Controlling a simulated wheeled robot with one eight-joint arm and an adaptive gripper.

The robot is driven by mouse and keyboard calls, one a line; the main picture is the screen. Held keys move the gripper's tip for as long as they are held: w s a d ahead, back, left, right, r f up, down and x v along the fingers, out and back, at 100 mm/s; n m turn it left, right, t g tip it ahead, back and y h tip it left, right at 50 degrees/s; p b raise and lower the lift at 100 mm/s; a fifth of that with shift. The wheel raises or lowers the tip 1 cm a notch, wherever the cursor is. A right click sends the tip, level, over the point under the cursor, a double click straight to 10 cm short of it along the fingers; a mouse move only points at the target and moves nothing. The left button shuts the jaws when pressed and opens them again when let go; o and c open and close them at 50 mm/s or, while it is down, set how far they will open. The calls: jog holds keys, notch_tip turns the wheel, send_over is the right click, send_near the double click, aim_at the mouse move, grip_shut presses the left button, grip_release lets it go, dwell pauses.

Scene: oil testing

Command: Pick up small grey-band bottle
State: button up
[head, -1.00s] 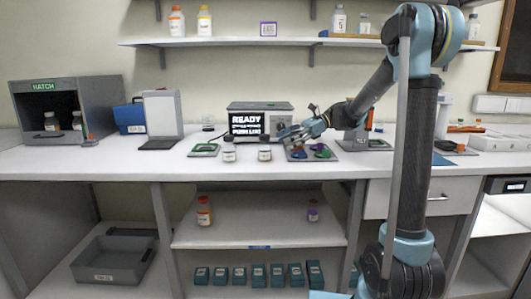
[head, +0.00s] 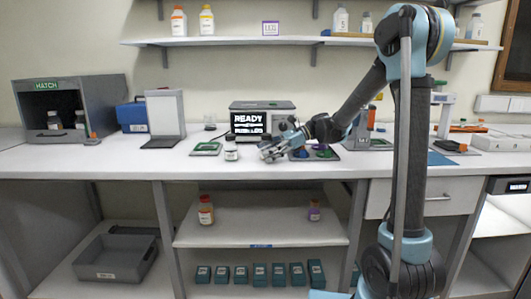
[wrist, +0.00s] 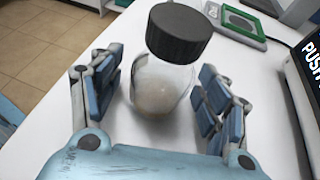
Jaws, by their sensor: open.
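In the wrist view a small clear bottle with a black cap (wrist: 165,84) stands upright on the bench between the fingers of my gripper (wrist: 160,95). The fingers are open, one on each side, with a visible gap on the right. No grey band can be made out on it from this angle.
A green-framed pad (head: 206,149) lies farther left. A tray with coloured items (head: 325,153) is to the right. The bench front edge is close to the gripper.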

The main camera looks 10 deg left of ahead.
jog(key=c, duration=1.2)
jog(key=shift+o, duration=0.2)
jog(key=shift+r, duration=0.1)
notch_tip(320, 180, up, 22)
dwell(0.5)
jog(key=m+g+h, duration=0.1)
jog(key=m+g, duration=0.2)
jog(key=m, duration=0.1)
jog(key=shift+m, duration=0.4)
dwell(0.4)
